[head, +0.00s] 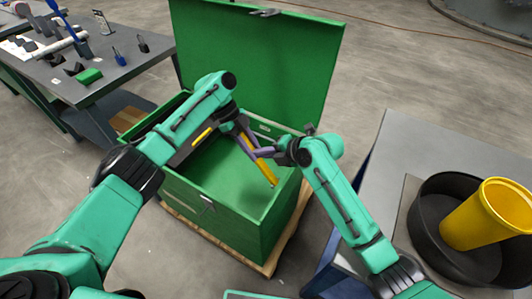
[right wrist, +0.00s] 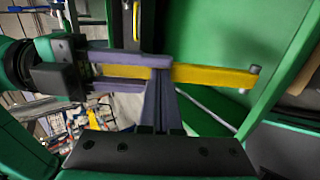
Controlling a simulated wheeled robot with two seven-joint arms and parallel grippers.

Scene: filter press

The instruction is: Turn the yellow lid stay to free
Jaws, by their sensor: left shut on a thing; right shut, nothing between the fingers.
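The yellow lid stay (head: 268,174) is a bar slanting down to the right inside the green box (head: 225,175). In the right wrist view, the stay (right wrist: 215,75) lies nearly level, with a grey knob at its right end. My left gripper (head: 249,143) reaches in from the left and is shut on the stay; its purple fingers lie either side of the bar in the right wrist view. My right gripper (head: 262,153) is shut and empty, its tips close against the stay beside the left fingertips; I cannot tell whether they touch. The fingers hide part of the stay.
The box's green lid (head: 260,60) stands open at the back. Another short yellow piece (head: 203,135) shows by my left forearm. A workbench (head: 105,65) with tools is at the upper left. A grey table (head: 400,160) at right holds a black basin (head: 425,215) and yellow bucket (head: 490,220).

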